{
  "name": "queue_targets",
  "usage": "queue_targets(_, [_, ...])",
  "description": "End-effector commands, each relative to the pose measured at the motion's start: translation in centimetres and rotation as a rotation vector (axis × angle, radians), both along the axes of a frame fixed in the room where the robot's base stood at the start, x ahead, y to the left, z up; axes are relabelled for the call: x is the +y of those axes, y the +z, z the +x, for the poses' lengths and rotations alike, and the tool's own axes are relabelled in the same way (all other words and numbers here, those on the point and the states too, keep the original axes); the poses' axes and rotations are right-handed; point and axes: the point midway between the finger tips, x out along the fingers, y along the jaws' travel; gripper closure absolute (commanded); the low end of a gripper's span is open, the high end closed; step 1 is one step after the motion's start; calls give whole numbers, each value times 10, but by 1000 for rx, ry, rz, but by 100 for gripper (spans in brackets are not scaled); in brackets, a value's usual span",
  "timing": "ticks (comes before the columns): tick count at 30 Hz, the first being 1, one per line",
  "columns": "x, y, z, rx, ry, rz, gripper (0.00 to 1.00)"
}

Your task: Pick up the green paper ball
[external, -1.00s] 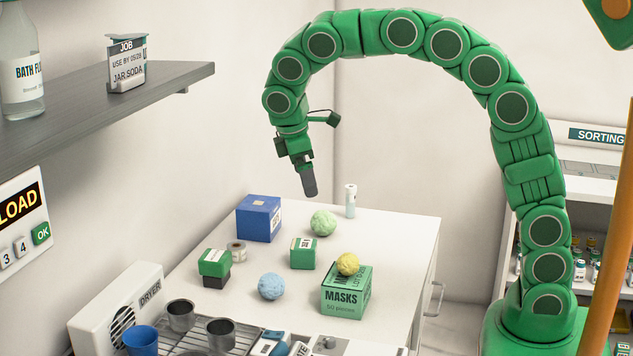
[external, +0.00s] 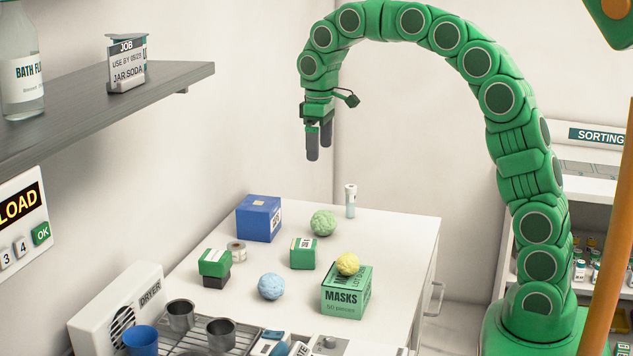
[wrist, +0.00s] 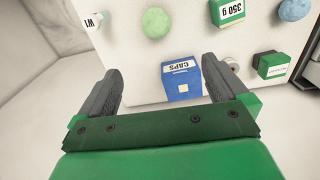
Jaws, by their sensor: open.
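The green paper ball (external: 323,222) is pale green and crumpled. It rests on the white table between the blue box and the small vial, behind the small green box. It also shows in the wrist view (wrist: 156,22), at the top, left of the middle. My gripper (external: 317,156) hangs well above the table with its fingers pointing down and nothing between them. In the wrist view my gripper (wrist: 162,85) is open, its two dark fingers wide apart, with the blue box seen between them.
A blue box (external: 259,218) and a small green box (external: 303,254) stand near the ball. A vial (external: 350,201) stands behind it. A yellow ball (external: 347,263) lies on the green masks box (external: 346,291). A blue ball (external: 271,286) lies nearer the front. The table's right side (external: 405,240) is clear.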

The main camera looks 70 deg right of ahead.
Motion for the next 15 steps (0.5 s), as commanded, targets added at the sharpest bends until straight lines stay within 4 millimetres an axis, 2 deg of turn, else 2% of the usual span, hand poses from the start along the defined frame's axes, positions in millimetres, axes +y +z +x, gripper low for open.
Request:
queue_targets(11, [0,-50,-1,1,1,0,0])
queue_targets(15, [0,-81,-2,5,1,1,0])
